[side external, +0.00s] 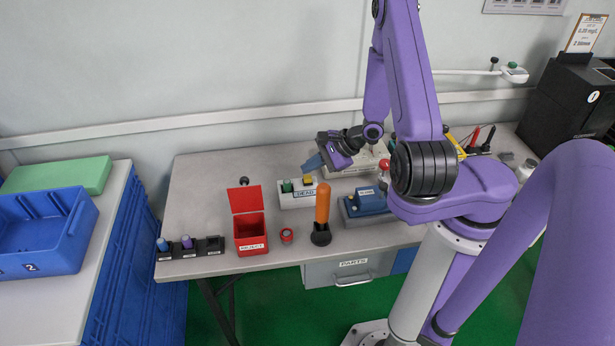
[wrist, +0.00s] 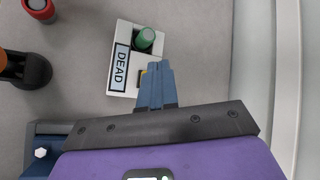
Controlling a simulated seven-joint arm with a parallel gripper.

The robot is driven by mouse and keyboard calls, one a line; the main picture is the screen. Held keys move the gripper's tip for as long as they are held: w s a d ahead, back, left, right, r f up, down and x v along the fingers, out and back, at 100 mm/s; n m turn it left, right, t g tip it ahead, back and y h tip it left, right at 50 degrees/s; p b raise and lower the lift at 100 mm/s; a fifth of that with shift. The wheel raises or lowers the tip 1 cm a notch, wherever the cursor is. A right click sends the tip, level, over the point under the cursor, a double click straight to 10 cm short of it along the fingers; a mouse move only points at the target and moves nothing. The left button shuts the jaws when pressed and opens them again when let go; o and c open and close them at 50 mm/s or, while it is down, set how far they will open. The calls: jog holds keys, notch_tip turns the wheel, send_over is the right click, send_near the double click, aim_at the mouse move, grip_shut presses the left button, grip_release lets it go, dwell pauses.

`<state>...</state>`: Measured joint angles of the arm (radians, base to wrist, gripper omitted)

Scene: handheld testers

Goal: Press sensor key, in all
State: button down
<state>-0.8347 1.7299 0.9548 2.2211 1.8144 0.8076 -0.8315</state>
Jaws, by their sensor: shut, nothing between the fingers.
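My gripper (side external: 313,163) is shut and empty, with blue fingertips just above and behind the yellow end of the box. In the wrist view the fingertips (wrist: 157,68) overlap the box's edge; I cannot tell whether they touch. No key is readably marked as sensor.
A blue-grey tester (side external: 368,203) stands right of the box, and a pale device (side external: 352,166) behind it. The left back of the table is clear.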

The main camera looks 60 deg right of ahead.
aim_at(309, 178)
jog(key=shift+r, duration=2.5)
jog(key=shift+w+a+r, duration=0.1)
jog(key=shift+w+a, duration=0.1)
jog(key=s+a+r+n+g+y, duration=0.1)
jog(key=a+r+n+g+y, duration=0.1)
jog(key=a+r+n+g, duration=0.45)
jog(key=s+a+r+n+g+y, duration=0.1)
jog(key=a+r+n+g+y, duration=0.15)
jog(key=a+n, duration=0.7)
jog(key=s+d+r+n+h, duration=0.2)
jog(key=s+n, duration=0.4)
jog(key=s, duration=0.1)
jog(key=s+d+r+n+h, duration=0.2)
jog(key=s+n+h, duration=0.1)
jog(key=s+n, duration=0.3)
jog(key=s+d+r+n+t+h, duration=0.1)
jog(key=s+d+r+n+h, duration=0.1)
jog(key=s+n, duration=0.4)
jog(key=shift+s+d+r+h, duration=0.15)
jog(key=shift+s+r+h, duration=0.45)
jog(key=shift+s, duration=0.2)
